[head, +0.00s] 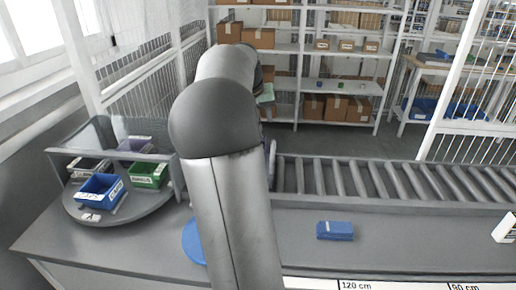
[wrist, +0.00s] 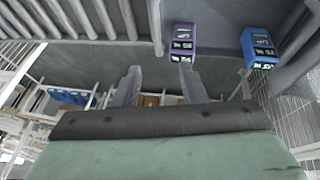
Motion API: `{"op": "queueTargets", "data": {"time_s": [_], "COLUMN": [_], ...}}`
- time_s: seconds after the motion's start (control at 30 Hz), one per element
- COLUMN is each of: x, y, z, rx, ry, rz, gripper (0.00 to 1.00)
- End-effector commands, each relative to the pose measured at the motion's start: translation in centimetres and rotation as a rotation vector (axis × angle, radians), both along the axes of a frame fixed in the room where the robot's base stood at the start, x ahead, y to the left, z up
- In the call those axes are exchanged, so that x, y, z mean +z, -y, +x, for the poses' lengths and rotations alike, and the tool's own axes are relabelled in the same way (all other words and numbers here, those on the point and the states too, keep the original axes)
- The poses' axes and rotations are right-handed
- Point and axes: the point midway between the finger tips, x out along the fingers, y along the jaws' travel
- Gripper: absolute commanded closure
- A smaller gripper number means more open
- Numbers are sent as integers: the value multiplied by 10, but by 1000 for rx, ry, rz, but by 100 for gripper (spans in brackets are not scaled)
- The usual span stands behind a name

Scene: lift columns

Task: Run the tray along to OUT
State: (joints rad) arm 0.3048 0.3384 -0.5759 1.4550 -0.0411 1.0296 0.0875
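My gripper (wrist: 158,80) shows in the wrist view with its two grey fingers apart and nothing between them. In the head view my arm hides most of it. A purple bin (wrist: 183,38) with labels is beyond the right finger, and a blue bin (wrist: 260,47) is further right; neither is held. I cannot tell which thing is the tray. The roller conveyor (head: 395,182) runs from the middle to the right edge in the head view. A white block (head: 505,228) with dark marks stands at the right edge; I cannot read OUT anywhere.
A round turntable (head: 85,214) at left carries blue (head: 100,190), green (head: 148,174) and other bins behind a guard. A small blue box (head: 335,230) lies on the grey bench (head: 420,240). A blue disc (head: 192,242) is partly hidden by my arm. Shelves stand behind.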

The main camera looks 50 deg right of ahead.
Motion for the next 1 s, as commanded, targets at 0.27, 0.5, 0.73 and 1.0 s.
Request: {"op": "queueTargets", "data": {"time_s": [0.27, 0.5, 0.73, 1.0], "x": [-25, -72, -116, -149], "y": [18, 40, 60, 75], "z": [1, 5, 9, 13], "rx": [-13, -11, -10, -9], "ry": [-5, -6, -4, -3], "rz": [-8, -7, -7, -9], "gripper": [62, 62, 62, 62]}}
